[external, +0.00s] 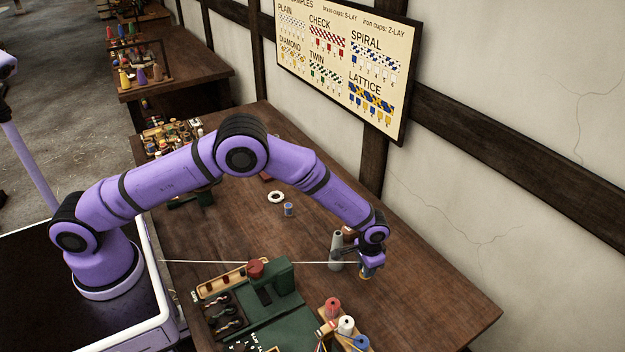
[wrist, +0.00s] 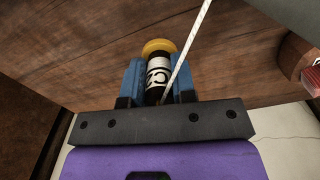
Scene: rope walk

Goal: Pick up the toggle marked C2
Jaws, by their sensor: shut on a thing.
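The toggle marked C2 (wrist: 158,72) is dark, with a white label and a yellow round end. In the wrist view it sits between the two blue fingers of my gripper (wrist: 160,82), which are shut on it. The label partly shows between the fingers. In the external view my gripper (external: 368,269) is over the right part of the bench, with the toggle's yellowish end (external: 365,278) just below it. A pale cord (wrist: 195,38) runs down to the toggle in the wrist view; whether it is tied to it I cannot tell.
The cord (external: 210,261) stretches left across the bench (external: 420,292). A grey cone-shaped post (external: 337,252) stands close left of my gripper. A green machine (external: 285,310) and red, white and blue spools (external: 346,325) are in front. The bench to the right is clear.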

